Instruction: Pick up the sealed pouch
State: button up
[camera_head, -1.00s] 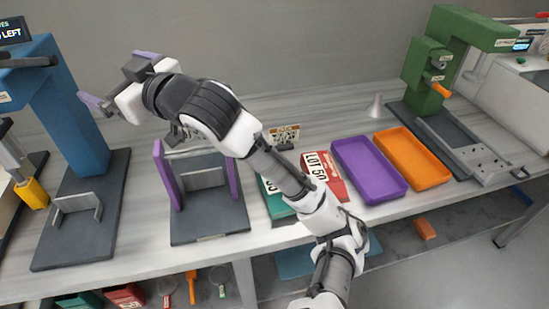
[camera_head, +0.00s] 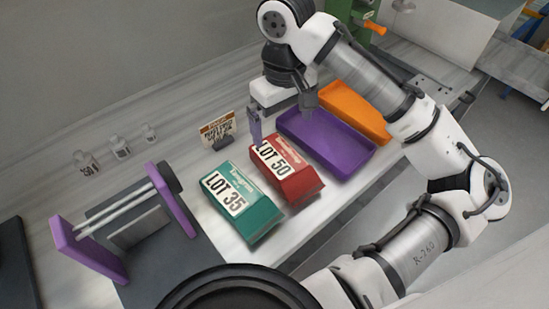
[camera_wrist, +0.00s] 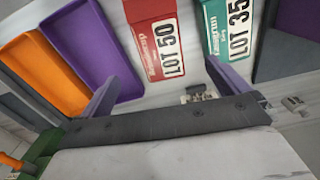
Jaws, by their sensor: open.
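A red pouch-like pack labelled LOT 50 (camera_head: 290,175) lies on the bench, left of the purple tray. It also shows in the wrist view (camera_wrist: 140,15). A green pack labelled LOT 35 (camera_head: 245,205) lies beside it on the left, and shows in the wrist view (camera_wrist: 216,18). I cannot tell which one is sealed. My gripper (camera_head: 282,112) is open and empty near the far end of the red pack. In the wrist view its two purple fingers (camera_wrist: 168,84) are spread wide, with the red pack beyond and between them.
A purple tray (camera_head: 345,165) and an orange tray (camera_head: 360,112) lie to the right. A small sign card (camera_head: 218,130) stands behind the packs. A purple-sided fixture (camera_head: 85,250) stands at left, with several small weights (camera_head: 120,147) behind it.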

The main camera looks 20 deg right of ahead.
aim_at(282, 159)
notch_tip(282, 159, down, 8)
jog(key=shift+s+r, duration=0.1)
jog(key=shift+d+f+p, duration=0.1)
jog(key=shift+f+p, duration=0.55)
jog(key=shift+f, duration=2.1)
jog(key=shift+c, duration=0.3)
jog(key=c, duration=0.7)
